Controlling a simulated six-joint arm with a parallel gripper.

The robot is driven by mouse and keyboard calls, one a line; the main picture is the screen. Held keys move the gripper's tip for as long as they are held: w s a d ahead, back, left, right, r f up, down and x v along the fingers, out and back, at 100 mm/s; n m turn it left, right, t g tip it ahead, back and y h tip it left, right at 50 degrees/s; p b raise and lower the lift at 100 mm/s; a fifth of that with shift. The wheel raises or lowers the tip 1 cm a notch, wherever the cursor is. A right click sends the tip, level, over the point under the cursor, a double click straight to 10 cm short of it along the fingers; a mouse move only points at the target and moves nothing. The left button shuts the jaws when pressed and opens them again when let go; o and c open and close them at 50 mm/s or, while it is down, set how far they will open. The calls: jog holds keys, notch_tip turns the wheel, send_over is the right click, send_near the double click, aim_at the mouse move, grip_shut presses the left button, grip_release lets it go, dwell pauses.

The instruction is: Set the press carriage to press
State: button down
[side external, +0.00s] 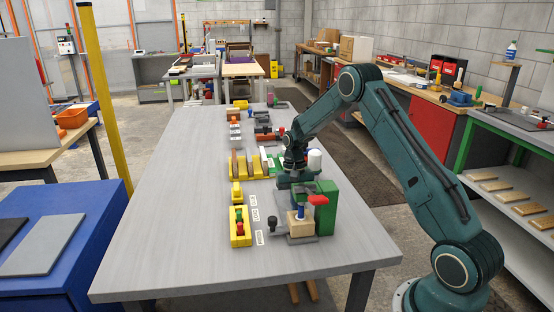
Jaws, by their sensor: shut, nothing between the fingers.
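A green press (326,215) with a red handle (318,200) stands on the right side of the grey table. In front of its column, a light wooden block (302,225) sits on a grey base (300,240), with a blue and white part upright above it. A black knob (272,222) stands at the left of this base; it looks like the carriage's handle, but I cannot be sure. My gripper (292,178) points down behind the press, away from the knob. It is shut and holds nothing; its fingertips are small and partly hidden.
A yellow base (241,238) with red and green parts stands left of the press, with small white labels (256,214) between. Behind are yellow blocks (258,167) and a white cylinder (314,160). The table's left half (170,200) is clear.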

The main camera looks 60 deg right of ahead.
jog(key=v, duration=0.9)
jog(key=shift+r, duration=0.1)
notch_tip(320, 180, up, 10)
jog(key=n+t+h, duration=0.1)
jog(key=n+t, duration=0.1)
send_over(290, 217)
jog(key=s+a+r+n+t, duration=0.2)
jog(key=s+a+r, duration=0.5)
jog(key=s+a+n+t, duration=0.1)
jog(key=s+a+n, duration=0.1)
jog(key=s, duration=0.7)
jog(key=s+a+n+t+h, duration=0.1)
jog(key=s+a+n+t, duration=0.1)
jog(key=s+a, duration=0.3)
jog(key=s+r+n, duration=0.1)
jog(key=s, duration=0.3)
jog(key=shift+a+t, duration=0.15)
jog(key=shift+t, duration=0.15)
